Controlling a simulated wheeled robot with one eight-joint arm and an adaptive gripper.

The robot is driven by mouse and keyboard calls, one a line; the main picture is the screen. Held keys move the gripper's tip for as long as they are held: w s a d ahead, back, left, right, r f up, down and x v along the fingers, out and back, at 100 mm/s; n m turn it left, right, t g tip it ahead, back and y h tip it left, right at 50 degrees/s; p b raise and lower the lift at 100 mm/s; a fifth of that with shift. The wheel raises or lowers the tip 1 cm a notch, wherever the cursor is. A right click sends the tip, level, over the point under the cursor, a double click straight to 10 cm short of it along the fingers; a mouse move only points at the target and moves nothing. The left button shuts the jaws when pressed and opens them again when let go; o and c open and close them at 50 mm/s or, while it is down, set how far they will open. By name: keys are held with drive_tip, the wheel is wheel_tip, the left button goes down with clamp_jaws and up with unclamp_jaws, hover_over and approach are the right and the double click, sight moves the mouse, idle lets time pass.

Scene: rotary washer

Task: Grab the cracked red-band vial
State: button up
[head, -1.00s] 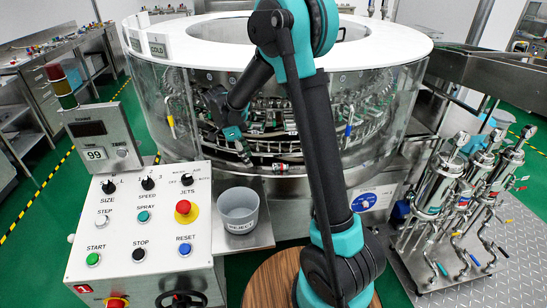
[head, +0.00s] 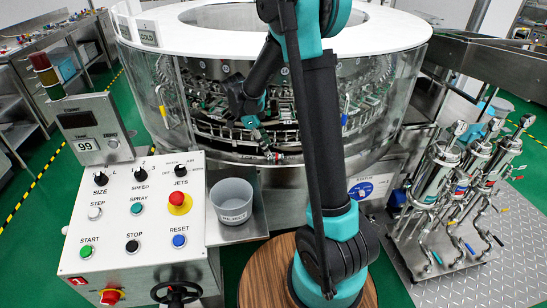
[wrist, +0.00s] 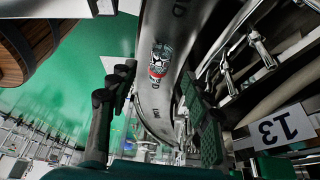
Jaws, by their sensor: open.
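The red-band vial (head: 278,157) lies at the lower front edge of the round washer (head: 200,152). In the wrist view the vial (wrist: 160,60) is clear, with a red band and a web of crack-like lines, against the washer's curved steel rim (wrist: 155,20). My gripper (head: 264,147) reaches down the washer's front and is close to the vial. In the wrist view my gripper (wrist: 157,80) is open, with a dark finger on each side and the vial ahead between the fingertips. I cannot tell whether either finger touches it.
A grey bucket (head: 232,200) stands on a steel shelf left of my arm. The control panel (head: 130,215) is further left. Steel cylinders (head: 443,180) stand at right. In the wrist view, metal fittings (wrist: 240,50) and a "13" tag (wrist: 278,128) crowd the right finger.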

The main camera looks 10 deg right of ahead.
sight(275, 156)
drive_tip(key=shift+d+x, duration=0.25)
drive_tip(key=shift+x, duration=1.15)
drive_tip(key=shift+d+x, duration=0.2)
drive_tip(key=shift+x, duration=1.15)
drive_tip(key=shift+r, duration=0.25)
drive_tip(key=shift+c, duration=0.6)
drive_tip(key=c, duration=0.8)
